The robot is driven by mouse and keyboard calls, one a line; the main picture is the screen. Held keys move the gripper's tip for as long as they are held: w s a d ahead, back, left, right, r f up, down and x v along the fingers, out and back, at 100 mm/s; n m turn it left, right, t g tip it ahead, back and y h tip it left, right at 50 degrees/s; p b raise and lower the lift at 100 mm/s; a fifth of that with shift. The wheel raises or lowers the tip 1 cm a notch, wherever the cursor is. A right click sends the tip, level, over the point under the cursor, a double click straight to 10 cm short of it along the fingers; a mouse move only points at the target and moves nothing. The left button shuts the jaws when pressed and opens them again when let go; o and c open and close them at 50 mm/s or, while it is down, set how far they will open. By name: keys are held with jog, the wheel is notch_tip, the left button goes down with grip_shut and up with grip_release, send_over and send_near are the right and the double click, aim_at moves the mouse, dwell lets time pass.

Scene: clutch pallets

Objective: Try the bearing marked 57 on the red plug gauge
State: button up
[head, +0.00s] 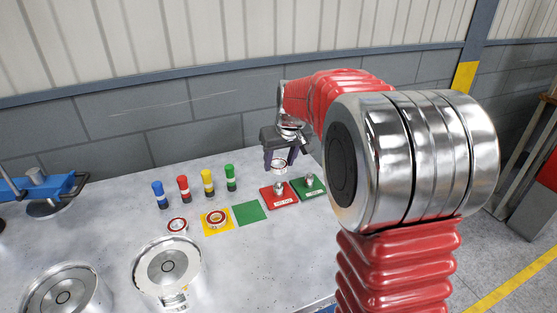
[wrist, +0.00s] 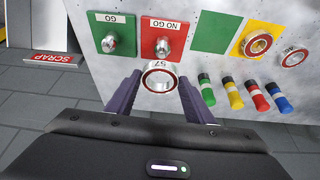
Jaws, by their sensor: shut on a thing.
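My gripper (head: 279,158) is shut on a ring bearing (wrist: 160,76) marked 57, with a dark red seal ring around its open bore. In the wrist view the bearing sits between the two fingertips (wrist: 161,90). The red plug gauge (wrist: 162,45) is a metal plug on a red plate labelled NO GO; in the head view the red plate (head: 278,203) lies just below my gripper. The bearing is held above the bench, apart from the plug. Beside the red plate is a green plate (head: 310,193) with a metal plug, labelled GO.
One bearing (head: 215,218) lies on a yellow square; another (head: 177,226) lies left of it. A green square (head: 249,212) is empty. Blue, red, yellow and green cylinders (head: 207,183) stand behind. Large round metal parts (head: 168,264) stand at the front left. A SCRAP label (wrist: 54,59) is beyond the bench.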

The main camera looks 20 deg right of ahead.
aim_at(281, 173)
jog(key=shift+f, duration=2.45)
jog(key=shift+f, duration=0.45)
dwell(0.4)
jog(key=o, duration=1.4)
jog(key=shift+c, duration=0.2)
jog(key=shift+o, duration=0.4)
jog(key=o, duration=0.5)
jog(key=shift+r, duration=0.1)
